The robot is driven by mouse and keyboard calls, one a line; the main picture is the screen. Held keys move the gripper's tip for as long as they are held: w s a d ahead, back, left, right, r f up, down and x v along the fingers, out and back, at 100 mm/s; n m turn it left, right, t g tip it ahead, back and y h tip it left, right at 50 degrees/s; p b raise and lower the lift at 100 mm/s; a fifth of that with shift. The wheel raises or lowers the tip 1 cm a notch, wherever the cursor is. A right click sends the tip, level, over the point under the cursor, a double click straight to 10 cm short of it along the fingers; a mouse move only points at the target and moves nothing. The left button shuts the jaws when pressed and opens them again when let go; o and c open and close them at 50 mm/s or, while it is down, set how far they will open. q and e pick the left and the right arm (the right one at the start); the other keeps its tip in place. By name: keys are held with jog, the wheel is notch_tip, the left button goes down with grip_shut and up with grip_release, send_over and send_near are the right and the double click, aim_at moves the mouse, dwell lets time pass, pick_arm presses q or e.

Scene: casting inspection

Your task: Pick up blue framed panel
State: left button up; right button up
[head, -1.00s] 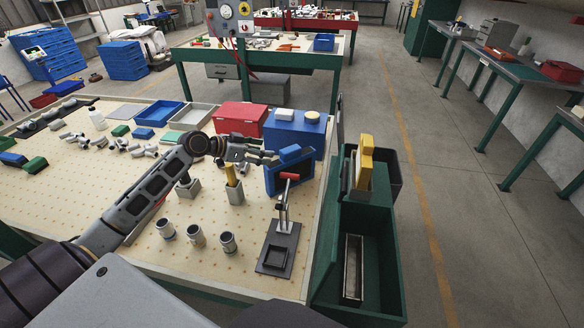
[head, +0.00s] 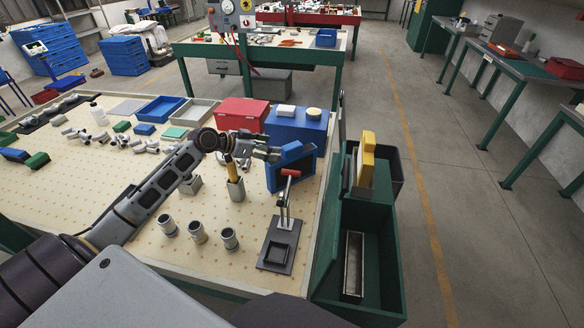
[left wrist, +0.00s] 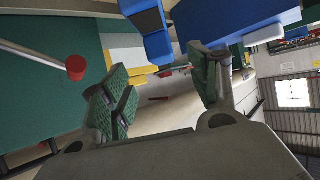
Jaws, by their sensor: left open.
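The blue framed panel (head: 304,172), a blue frame with a dark inner face, stands tilted near the right edge of the table, in front of the blue box. In the left wrist view the panel (left wrist: 148,22) shows at the top, with a blue tab on its near edge, beyond the fingertips. My left gripper (head: 274,150) is open and empty, just left of the panel's upper edge. In the left wrist view its fingers (left wrist: 163,93) are spread with nothing between them; contact with the panel cannot be told. My right gripper is not in view.
A toggle stand with a red handle (head: 290,173) stands close in front of the panel. The blue box (head: 296,128) and red box (head: 240,114) are behind. A green bin (head: 378,245) is to the right.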

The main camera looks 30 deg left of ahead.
aim_at(283, 149)
pick_arm(q)
jog(key=shift+w+d+f, duration=0.3)
jog(key=shift+w, duration=0.3)
jog(key=shift+x, duration=0.9)
jog(key=shift+w+d+f, duration=0.3)
jog(key=shift+w+f, duration=0.05)
jog(key=shift+w, duration=0.25)
jog(key=shift+x, duration=0.8)
jog(key=shift+d+p, duration=0.1)
jog(key=shift+p, duration=0.2)
jog(key=shift+p+x, duration=0.3)
jog(key=shift+x, duration=1.95)
jog(key=shift+w+f, duration=0.2)
jog(key=shift+w, duration=0.05)
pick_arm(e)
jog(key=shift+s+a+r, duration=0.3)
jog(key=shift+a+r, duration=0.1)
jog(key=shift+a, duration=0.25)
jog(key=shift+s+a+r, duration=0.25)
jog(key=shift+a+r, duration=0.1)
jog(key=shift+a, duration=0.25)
